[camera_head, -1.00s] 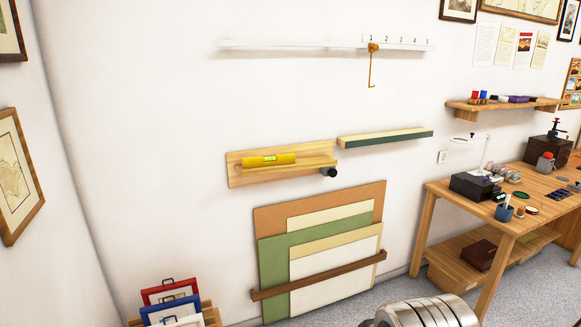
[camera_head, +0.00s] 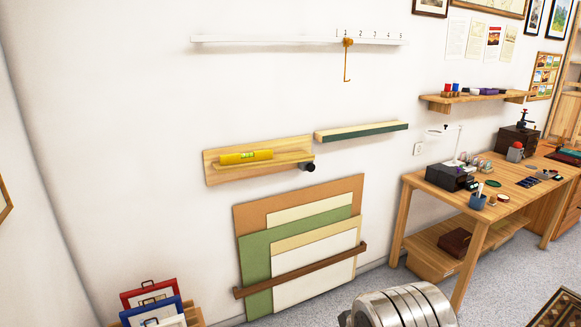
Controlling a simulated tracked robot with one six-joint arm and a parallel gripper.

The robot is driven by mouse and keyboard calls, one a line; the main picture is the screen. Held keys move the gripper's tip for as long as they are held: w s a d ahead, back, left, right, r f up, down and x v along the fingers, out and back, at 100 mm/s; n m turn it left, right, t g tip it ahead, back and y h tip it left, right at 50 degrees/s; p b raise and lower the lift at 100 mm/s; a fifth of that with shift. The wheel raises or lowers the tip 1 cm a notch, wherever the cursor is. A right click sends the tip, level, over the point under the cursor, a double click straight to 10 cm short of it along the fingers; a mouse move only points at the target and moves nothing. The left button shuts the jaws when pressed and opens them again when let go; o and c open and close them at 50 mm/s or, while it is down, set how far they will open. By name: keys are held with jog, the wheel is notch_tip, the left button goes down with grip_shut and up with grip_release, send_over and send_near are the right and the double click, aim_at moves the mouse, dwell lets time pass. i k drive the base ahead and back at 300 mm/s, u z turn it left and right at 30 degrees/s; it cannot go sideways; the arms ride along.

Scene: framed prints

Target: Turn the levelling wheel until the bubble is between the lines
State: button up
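A yellow spirit level (camera_head: 231,157) with a small green vial (camera_head: 248,154) lies along a wooden board (camera_head: 214,175) on the wall, left of centre. The vial is too small here to tell where the bubble sits against the lines. A dark round knob, which looks like the levelling wheel (camera_head: 308,167), sticks out at the board's right end. My gripper is not in view.
A narrow green-edged shelf (camera_head: 372,133) is just right of the board. Mount boards (camera_head: 255,248) lean on the wall below, behind a brown rail (camera_head: 300,271). A workbench (camera_head: 415,184) stands right. My silver ribbed part (camera_head: 405,305) shows at the bottom.

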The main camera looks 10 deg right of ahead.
aim_at(310, 167)
jog(key=z, duration=1.9)
jog(key=i, duration=1.6)
